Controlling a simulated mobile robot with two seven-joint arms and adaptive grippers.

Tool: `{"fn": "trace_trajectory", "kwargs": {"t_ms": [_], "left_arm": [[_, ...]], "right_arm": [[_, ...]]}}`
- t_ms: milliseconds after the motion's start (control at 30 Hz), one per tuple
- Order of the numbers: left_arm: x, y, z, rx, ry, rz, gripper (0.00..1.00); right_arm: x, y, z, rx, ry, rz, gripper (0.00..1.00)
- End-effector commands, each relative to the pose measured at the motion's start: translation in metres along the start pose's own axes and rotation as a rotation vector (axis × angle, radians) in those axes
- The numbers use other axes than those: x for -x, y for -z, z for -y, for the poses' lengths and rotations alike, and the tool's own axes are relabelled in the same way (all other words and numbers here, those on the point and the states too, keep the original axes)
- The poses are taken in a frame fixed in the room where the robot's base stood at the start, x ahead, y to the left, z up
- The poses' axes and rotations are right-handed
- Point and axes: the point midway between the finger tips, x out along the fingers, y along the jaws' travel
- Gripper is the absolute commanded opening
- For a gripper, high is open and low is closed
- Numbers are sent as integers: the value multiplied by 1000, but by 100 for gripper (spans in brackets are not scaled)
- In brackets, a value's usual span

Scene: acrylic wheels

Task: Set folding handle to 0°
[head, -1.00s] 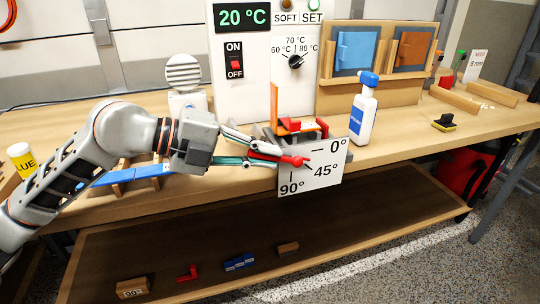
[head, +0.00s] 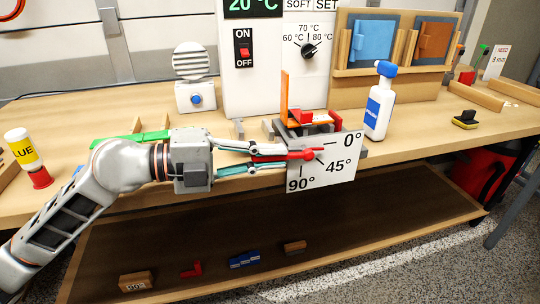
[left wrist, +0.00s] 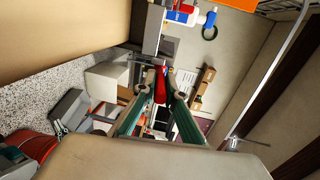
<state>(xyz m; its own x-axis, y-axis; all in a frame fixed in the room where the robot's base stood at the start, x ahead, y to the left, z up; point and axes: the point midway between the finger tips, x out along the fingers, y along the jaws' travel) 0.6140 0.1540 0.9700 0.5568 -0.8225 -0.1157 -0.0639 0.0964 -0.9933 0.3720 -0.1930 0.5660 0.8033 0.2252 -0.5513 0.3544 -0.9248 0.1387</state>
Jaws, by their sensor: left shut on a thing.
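The red folding handle (head: 268,157) sticks out to the left from its round red hub (head: 310,154) in front of the white angle plate (head: 325,172). The plate is marked 0° at top right, 45° at right and 90° at bottom left. My left gripper (head: 280,157) comes in from the left, its fingers shut around the red handle. In the left wrist view the red handle (left wrist: 160,86) lies between the two fingers. An orange upright part with a red block (head: 308,118) sits behind the plate. My right gripper is not in view.
A white bottle with a blue cap (head: 379,105) stands right of the plate. A switch and dial panel (head: 270,75) stands behind. A glue bottle (head: 27,155) stands at the left, and a green strip (head: 143,138) lies behind my arm.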

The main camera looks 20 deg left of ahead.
Motion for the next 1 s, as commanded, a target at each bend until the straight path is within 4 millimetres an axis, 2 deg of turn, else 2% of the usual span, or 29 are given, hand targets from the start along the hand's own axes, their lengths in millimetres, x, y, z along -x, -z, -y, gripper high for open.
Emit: {"fn": "trace_trajectory", "kwargs": {"t_ms": [67,100,133,567,667,1000], "left_arm": [[0,1,-2,4,-5,-3,0],[-1,1,-2,4,-5,-3,21],[0,1,-2,4,-4,-3,28],[4,0,-2,3,-3,-1,28],[14,-1,-2,3,-4,1,28],[66,0,-3,5,-6,0,28]], "right_arm": [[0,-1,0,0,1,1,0],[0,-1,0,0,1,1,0],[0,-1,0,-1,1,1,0],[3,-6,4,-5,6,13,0],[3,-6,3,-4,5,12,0],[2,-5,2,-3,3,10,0]]}}
